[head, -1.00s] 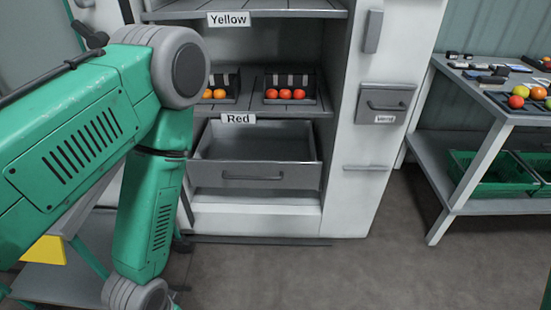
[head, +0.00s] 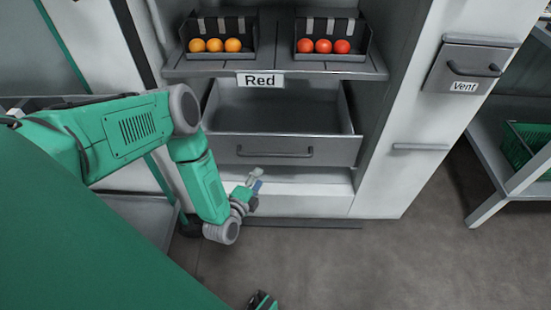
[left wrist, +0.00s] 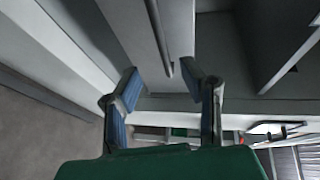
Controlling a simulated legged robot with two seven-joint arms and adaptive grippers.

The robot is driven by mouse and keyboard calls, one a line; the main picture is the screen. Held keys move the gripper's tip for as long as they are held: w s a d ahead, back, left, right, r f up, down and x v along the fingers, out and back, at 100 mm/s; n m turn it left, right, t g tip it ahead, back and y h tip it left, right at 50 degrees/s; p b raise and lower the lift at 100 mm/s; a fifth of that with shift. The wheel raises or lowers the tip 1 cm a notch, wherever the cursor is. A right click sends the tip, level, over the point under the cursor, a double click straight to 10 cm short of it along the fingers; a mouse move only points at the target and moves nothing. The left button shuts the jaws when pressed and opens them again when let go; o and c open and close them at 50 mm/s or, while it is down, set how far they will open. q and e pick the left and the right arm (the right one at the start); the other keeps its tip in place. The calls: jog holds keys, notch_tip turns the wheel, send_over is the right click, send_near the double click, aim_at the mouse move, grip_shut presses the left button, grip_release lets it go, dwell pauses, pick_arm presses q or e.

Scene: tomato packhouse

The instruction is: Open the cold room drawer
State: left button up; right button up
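The grey cold room drawer (head: 262,149) sits below the shelf labelled Red. It stands pulled out, its empty-looking inside visible from above, with a bar handle (head: 275,153) on its front. My left gripper (head: 256,180) is low in front of the drawer, left of and below the handle. In the left wrist view my left gripper (left wrist: 160,70) has its two blue-padded fingers spread, with nothing between the pads. A handle-like bar (left wrist: 158,38) lies just beyond the fingertips, apart from them. A small dark part at the head view's bottom edge may be my right gripper (head: 262,301); its fingers are unclear.
Trays of orange tomatoes (head: 216,45) and red tomatoes (head: 323,46) stand on the shelf above. A Vent panel (head: 470,68) with a handle is on the cabinet's right side. A table (head: 512,165) with a green crate (head: 525,146) stands at right. The front floor is clear.

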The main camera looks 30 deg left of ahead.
pick_arm(q)
jog(key=b, duration=0.2)
send_near(274, 156)
jog(key=w+a+f, duration=0.1)
jog(key=w, duration=0.2)
jog(key=b+x, duration=0.3)
jog(key=x, duration=0.4)
jog(key=shift+d, duration=0.15)
jog(key=shift+w, duration=0.35)
grip_shut()
